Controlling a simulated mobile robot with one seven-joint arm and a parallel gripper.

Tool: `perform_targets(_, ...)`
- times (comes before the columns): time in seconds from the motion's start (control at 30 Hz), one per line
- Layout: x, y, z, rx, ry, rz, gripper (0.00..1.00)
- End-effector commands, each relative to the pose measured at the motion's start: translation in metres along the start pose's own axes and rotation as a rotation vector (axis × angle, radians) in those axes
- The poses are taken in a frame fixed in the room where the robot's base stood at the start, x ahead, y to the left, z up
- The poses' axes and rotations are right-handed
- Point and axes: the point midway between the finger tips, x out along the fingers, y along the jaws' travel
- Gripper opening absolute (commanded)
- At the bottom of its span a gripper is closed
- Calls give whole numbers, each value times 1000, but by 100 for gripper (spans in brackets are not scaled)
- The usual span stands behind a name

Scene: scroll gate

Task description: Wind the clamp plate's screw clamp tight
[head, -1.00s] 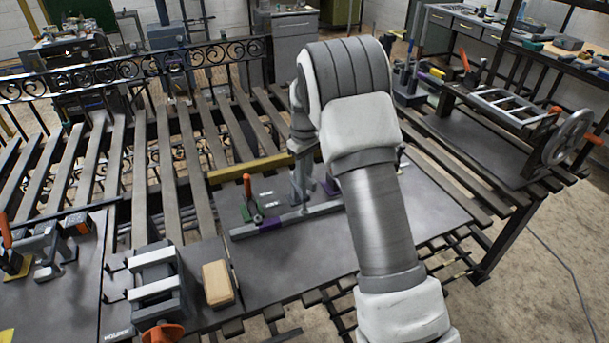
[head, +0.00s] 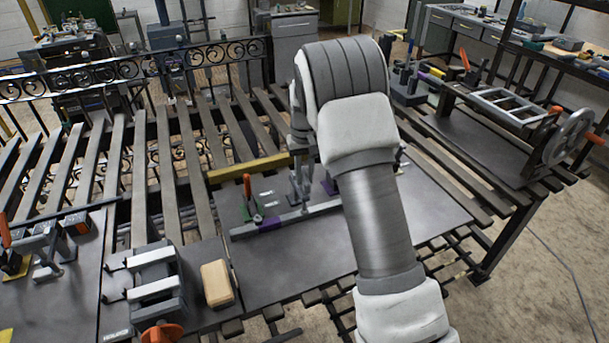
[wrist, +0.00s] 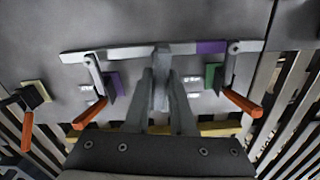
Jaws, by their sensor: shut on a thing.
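The dark clamp plate (head: 310,258) lies on the slatted bench, with a long grey bar (head: 285,219) across it. In the wrist view the bar (wrist: 115,53) carries an orange-handled clamp near each end. A grey piece (wrist: 162,62), seemingly part of the screw clamp, stands out from the bar's middle. My gripper (wrist: 163,76) has one finger on each side of this piece and is shut on it. In the head view my gripper (head: 301,190) is at the bar, partly hidden by my arm. The screw's thread and how tight it sits cannot be seen.
Purple (wrist: 211,47) and green (wrist: 213,76) blocks lie by the bar. A yellow bar (head: 248,168) runs behind the plate. A grey vise-like fixture (head: 155,285) and a tan block (head: 217,283) stand front left. A frame with a handwheel (head: 568,138) stands at right.

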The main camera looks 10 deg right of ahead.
Motion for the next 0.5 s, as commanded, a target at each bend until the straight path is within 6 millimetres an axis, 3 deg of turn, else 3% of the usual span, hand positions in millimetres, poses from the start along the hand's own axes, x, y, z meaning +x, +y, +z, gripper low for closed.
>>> perform_targets(0.5, -1, 0, -1, 234, 2, 0, 0)
